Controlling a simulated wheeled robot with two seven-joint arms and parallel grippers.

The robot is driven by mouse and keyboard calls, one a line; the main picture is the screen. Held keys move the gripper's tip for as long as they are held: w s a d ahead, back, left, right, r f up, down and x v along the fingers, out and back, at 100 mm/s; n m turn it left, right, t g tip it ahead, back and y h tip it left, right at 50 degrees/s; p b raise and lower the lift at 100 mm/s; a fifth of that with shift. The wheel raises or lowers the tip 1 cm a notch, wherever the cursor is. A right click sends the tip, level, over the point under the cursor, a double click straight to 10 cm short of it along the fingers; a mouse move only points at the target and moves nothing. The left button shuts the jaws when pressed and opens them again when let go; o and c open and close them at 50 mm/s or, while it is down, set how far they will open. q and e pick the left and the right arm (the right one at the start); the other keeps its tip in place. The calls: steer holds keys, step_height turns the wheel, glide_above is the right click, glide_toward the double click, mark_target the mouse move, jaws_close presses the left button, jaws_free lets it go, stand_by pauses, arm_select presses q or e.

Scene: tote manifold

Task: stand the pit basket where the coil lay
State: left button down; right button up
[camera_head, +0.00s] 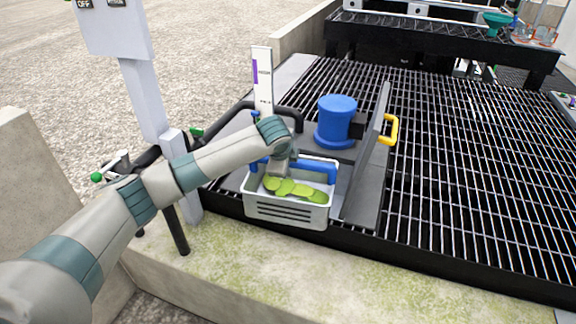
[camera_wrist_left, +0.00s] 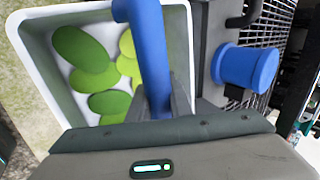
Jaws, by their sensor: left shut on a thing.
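The pit basket (camera_head: 287,211) is a pale grey slotted tub with a blue handle and several flat green leaf-like pieces inside. It is upright at the near left edge of the black grating; I cannot tell whether it rests or hangs just above. My left gripper (camera_head: 281,166) is over its back part, shut on the blue handle. In the left wrist view the fingers (camera_wrist_left: 162,104) close around the handle bar (camera_wrist_left: 150,50), with the basket's white rim (camera_wrist_left: 38,75) below. I cannot make out a coil. My right gripper is out of view.
A blue cylinder (camera_head: 337,118) stands right behind the basket. A dark upright plate (camera_head: 367,165) with a yellow handle (camera_head: 391,130) is close on the right. A marked white post (camera_head: 262,80) stands behind. The grating (camera_head: 470,165) on the right is clear. A mossy concrete ledge (camera_head: 300,270) runs in front.

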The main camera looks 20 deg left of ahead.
arm_select(q)
steer(key=s+r+n+y, duration=0.1)
steer(key=s+r+n, duration=0.1)
steer(key=s+n, duration=0.1)
steer(key=s+d+r+n+g+y, duration=0.1)
steer(key=s+n+y, duration=0.1)
steer(key=s, duration=0.3)
steer(key=s+d+r+n+g+y, duration=0.1)
steer(key=s+r+n, duration=0.1)
steer(key=s+n, duration=0.2)
steer(key=shift+d+r+y, duration=0.15)
steer(key=shift+r+y, duration=0.15)
steer(key=s+d+r+n+g+y, duration=0.1)
steer(key=s+r+n+g, duration=0.3)
steer(key=s+n, duration=0.4)
steer(key=s+d, duration=0.1)
steer(key=s, duration=0.2)
steer(key=shift+r+g+y, duration=0.15)
steer(key=shift+g+y, duration=0.15)
steer(key=shift+a, duration=0.1)
